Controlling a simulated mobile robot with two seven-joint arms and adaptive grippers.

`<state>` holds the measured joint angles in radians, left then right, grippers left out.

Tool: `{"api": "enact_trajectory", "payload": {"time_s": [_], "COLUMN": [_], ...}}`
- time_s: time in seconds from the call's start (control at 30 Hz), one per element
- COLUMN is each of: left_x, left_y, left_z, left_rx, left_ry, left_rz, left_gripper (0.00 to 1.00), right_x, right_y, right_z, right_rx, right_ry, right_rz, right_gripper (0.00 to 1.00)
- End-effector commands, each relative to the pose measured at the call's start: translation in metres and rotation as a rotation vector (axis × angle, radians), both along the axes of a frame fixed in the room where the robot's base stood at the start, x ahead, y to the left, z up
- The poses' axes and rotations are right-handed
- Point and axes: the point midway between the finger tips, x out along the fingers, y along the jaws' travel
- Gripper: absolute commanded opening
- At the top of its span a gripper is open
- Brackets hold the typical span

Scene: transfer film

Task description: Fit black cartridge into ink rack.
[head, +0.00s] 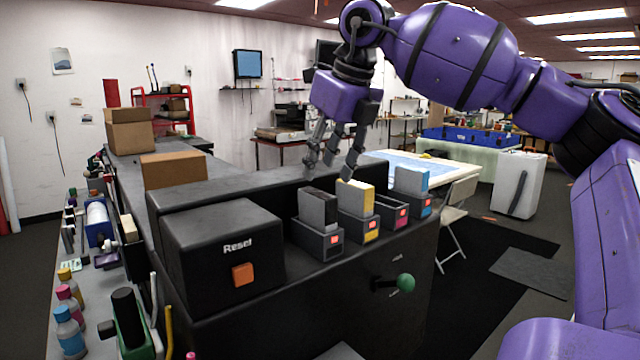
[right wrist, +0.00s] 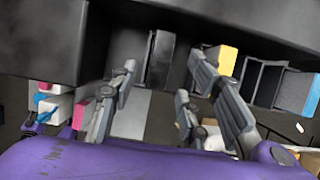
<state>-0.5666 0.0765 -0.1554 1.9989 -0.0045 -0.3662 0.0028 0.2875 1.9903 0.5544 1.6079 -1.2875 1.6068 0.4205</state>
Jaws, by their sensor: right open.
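The black cartridge (head: 318,209) stands upright in the leftmost slot of the ink rack (head: 322,246), its upper part sticking out. I cannot tell how deep it sits. The right wrist view shows it too (right wrist: 160,60). A yellow cartridge (head: 355,196) and a cyan one (head: 411,179) stand in their slots; the magenta slot (head: 391,209) between them looks empty. My right gripper (head: 332,166) is open and empty, above and behind the black and yellow cartridges. In the right wrist view its spread fingers (right wrist: 162,76) point toward the black cartridge. My left gripper is not in view.
A black box with an orange Reset button (head: 243,273) stands left of the rack. A raised black ledge (head: 250,188) runs behind the rack. A green-knobbed lever (head: 404,283) sticks out of the front. Cardboard boxes (head: 173,169) and ink bottles (head: 69,330) are at the left.

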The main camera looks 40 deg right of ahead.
Motion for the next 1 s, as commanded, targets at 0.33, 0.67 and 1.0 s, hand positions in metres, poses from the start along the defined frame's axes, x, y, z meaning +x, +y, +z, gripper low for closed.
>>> {"api": "enact_trajectory", "payload": {"time_s": [0.33, 0.67, 1.0], "left_x": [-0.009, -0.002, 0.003], "left_y": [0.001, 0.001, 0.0], "left_z": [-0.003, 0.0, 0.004], "left_rx": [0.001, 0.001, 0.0], "left_ry": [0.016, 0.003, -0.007], "left_rz": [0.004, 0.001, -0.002], "left_gripper": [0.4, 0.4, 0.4], "right_x": [-0.017, -0.018, -0.018], "right_y": [0.002, 0.002, 0.002], "right_z": [0.04, 0.042, 0.042], "right_rx": [0.0, 0.0, 0.0], "right_ry": [0.001, 0.002, 0.002], "right_rz": [0.001, 0.001, 0.001], "right_gripper": [0.43, 0.43, 0.43]}}
